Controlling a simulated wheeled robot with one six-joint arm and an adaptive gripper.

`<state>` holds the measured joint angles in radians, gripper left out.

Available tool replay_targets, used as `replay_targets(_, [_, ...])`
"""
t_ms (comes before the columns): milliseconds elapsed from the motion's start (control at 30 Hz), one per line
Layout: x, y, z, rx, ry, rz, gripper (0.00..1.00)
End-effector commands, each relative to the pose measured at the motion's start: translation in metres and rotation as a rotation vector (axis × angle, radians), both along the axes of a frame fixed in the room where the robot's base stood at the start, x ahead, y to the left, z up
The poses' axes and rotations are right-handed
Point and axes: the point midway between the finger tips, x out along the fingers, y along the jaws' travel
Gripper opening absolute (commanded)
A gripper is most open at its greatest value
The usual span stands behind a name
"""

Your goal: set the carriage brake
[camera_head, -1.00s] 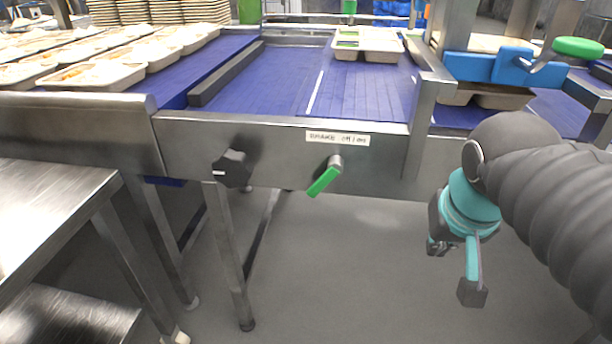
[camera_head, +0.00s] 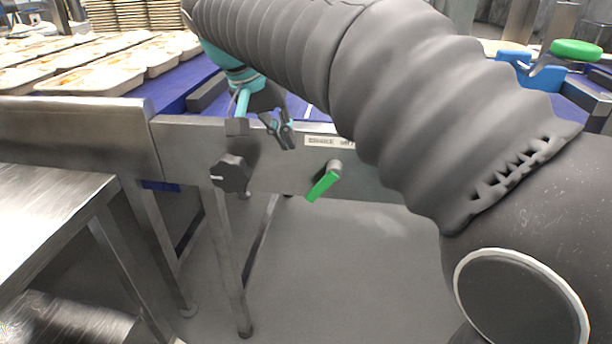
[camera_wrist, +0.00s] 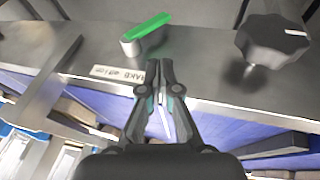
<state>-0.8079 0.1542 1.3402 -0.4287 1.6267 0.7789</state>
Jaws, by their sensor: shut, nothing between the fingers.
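The green brake lever (camera_head: 322,182) sits on the steel side panel of the conveyor carriage, below a white label (camera_head: 325,141). Its handle slants down to the left from its pivot. The lever also shows at the top of the wrist view (camera_wrist: 147,32). My gripper (camera_head: 284,140) is shut and empty, in front of the panel's upper edge, above and left of the lever and apart from it. In the wrist view the closed fingers (camera_wrist: 160,68) point toward the panel, just below and right of the lever.
A black lobed knob (camera_head: 230,173) is on the panel left of the lever; it also shows in the wrist view (camera_wrist: 272,40). Food trays (camera_head: 92,77) stand on the belt at left. A steel table (camera_head: 50,215) is at lower left. My arm covers much of the right side.

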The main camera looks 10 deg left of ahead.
Motion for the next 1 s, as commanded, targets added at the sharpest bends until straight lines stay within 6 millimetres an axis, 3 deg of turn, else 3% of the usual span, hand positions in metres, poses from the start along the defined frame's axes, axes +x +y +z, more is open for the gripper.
replay_targets(100, [-0.001, 0.025, 0.001, -0.017, -0.013, -0.009, 0.00])
replay_targets(300, [-0.003, 0.041, 0.002, -0.029, -0.026, -0.024, 0.00])
replay_targets(733, [-0.002, 0.039, -0.002, -0.030, -0.024, -0.025, 0.00])
replay_targets(1000, [0.010, 0.027, -0.037, -0.032, -0.023, -0.026, 0.00])
